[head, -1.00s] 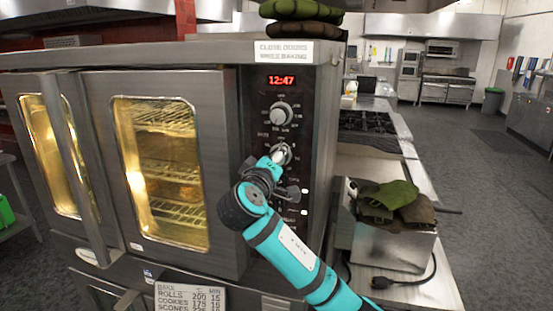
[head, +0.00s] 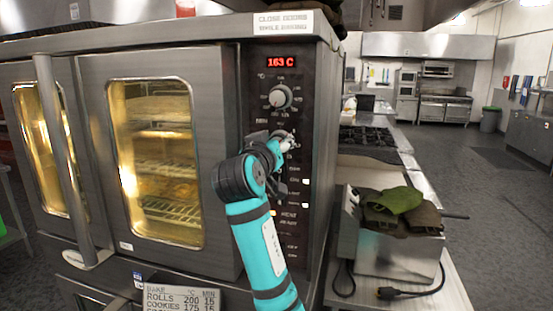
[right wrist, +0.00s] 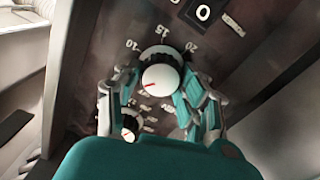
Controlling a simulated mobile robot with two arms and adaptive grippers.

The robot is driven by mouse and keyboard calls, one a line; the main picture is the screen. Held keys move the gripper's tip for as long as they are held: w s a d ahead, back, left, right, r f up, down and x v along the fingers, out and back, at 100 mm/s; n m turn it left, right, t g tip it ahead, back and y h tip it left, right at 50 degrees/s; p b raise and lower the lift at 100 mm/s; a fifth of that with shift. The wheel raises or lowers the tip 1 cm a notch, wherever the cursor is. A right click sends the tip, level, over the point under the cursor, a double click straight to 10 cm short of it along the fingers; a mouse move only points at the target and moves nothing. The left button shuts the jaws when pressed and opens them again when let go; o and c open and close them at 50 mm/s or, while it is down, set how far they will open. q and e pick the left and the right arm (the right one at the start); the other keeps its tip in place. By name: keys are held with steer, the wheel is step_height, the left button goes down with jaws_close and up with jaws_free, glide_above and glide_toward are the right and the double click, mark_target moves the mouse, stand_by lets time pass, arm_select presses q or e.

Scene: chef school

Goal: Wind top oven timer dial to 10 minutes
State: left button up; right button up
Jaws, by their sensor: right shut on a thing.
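The oven (head: 65,105) stands on the left with its control panel facing me. Its red display (head: 281,62) reads 163 C. The upper dial (head: 280,97) is uncovered. My right gripper (head: 287,141) is at the lower timer dial and hides most of it. In the right wrist view the fingers of my right gripper (right wrist: 158,103) are on both sides of the timer dial (right wrist: 162,77), shut on it. Marks 10, 15 and 20 show around this dial. My left gripper is out of view.
Lit buttons (head: 306,181) run down the panel below my gripper. A steel box (head: 395,252) with green and brown cloths (head: 402,207) stands on the counter at the right, its black cable beside it. The oven door handle (head: 65,160) juts out at the left. Open floor lies at far right.

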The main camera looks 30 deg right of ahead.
steer(key=shift+s+f+m+b, duration=0.1)
steer(key=shift+m+b, duration=3.3)
steer(key=shift+m, duration=2.3)
steer(key=o, duration=1.2)
steer(key=shift+d, duration=0.1)
